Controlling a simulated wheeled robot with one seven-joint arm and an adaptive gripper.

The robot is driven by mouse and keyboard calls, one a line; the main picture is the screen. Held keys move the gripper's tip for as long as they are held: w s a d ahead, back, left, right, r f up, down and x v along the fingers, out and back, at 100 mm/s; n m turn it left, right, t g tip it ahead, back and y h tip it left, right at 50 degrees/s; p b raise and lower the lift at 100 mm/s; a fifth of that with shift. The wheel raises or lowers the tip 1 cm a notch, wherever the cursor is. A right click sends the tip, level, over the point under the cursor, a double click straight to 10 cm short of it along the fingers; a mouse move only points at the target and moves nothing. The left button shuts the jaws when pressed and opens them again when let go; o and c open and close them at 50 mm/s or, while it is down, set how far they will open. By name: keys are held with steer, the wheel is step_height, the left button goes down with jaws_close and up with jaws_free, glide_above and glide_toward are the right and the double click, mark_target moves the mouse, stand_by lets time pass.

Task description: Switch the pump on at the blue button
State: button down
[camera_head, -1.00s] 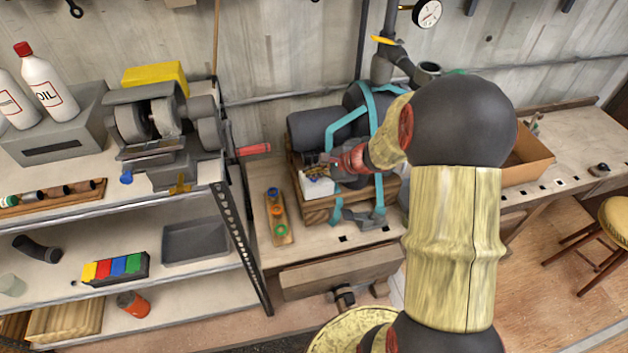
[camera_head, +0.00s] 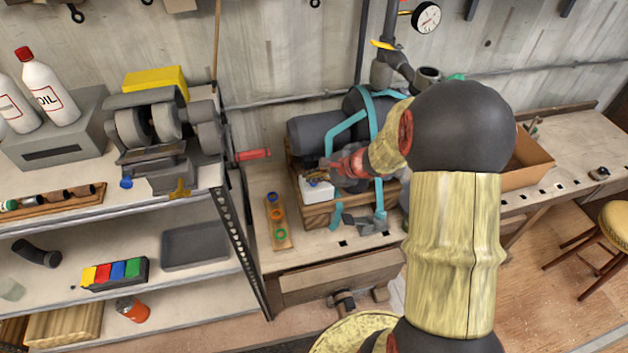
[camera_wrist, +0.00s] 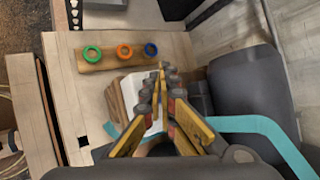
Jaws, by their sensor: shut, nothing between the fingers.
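The pump is a dark grey cylinder unit (camera_head: 314,132) in a teal tube frame on a wooden base on the bench. It also shows in the wrist view (camera_wrist: 245,88). A white box (camera_head: 318,192) sits at its front left; in the wrist view the white box (camera_wrist: 130,90) lies partly behind my fingers. My gripper (camera_head: 318,172) is shut and empty, its fingertips over or close by the white box. In the wrist view the yellow fingers (camera_wrist: 161,68) meet at the tips. I cannot clearly make out the blue button; contact cannot be told.
A wooden strip (camera_head: 283,242) with blue, orange and green rings lies left of the pump. A shelf (camera_head: 215,185) with a bench grinder (camera_head: 160,125) stands further left. A pressure gauge (camera_head: 427,17) hangs above. A cardboard box (camera_head: 528,165) sits on the right bench.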

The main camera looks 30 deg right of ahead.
stand_by(0.4)
steer(key=shift+f+b, duration=0.45)
steer(key=shift+b, duration=0.2)
stand_by(0.4)
steer(key=shift+r, duration=0.5)
step_height(320, 180, up, 6)
steer(key=p, duration=0.4)
stand_by(0.6)
